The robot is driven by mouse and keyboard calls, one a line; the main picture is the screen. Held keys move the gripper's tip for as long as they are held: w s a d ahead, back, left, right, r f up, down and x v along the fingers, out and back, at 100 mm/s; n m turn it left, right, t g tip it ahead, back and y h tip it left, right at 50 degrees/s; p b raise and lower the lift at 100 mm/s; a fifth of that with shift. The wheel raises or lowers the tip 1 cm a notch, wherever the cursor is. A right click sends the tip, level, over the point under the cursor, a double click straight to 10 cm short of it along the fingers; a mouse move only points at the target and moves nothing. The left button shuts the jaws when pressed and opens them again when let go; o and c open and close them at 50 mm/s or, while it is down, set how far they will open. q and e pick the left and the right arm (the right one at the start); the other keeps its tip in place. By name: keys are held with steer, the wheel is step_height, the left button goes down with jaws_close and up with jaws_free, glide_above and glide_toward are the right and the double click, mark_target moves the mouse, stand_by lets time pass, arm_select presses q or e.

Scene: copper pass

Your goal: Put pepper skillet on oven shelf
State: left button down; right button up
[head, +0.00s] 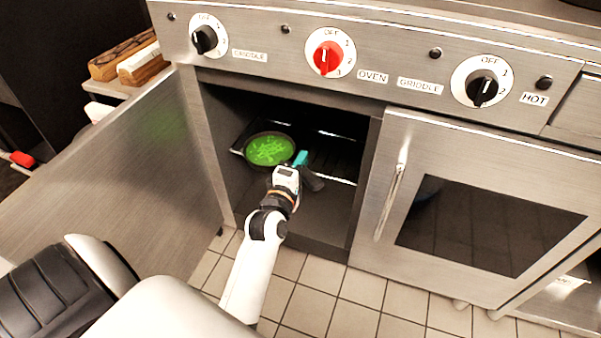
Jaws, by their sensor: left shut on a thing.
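The pepper skillet (268,150) is a dark round pan filled with bright green pepper strips. It is inside the open oven, over the left part of the wire oven shelf (338,160). I cannot tell whether it rests on the shelf or is held just above it. My left gripper (301,165) reaches into the oven from the front and is shut on the skillet, at its near right side. The gripper hides most of the handle. The pan looks about level. My right gripper is not in view.
The open oven door (135,170) stands on the left of the opening. A shut door with a dark window (490,230) is on the right. The control panel with knobs (328,58) runs above. The shelf's right part is bare. Tiled floor (340,300) lies below.

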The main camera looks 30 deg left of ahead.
arm_select(q)
steer(key=shift+f, duration=0.35)
steer(key=c, duration=1.3)
jaws_free()
steer(key=shift+f, duration=0.15)
steer(key=shift+c, duration=0.2)
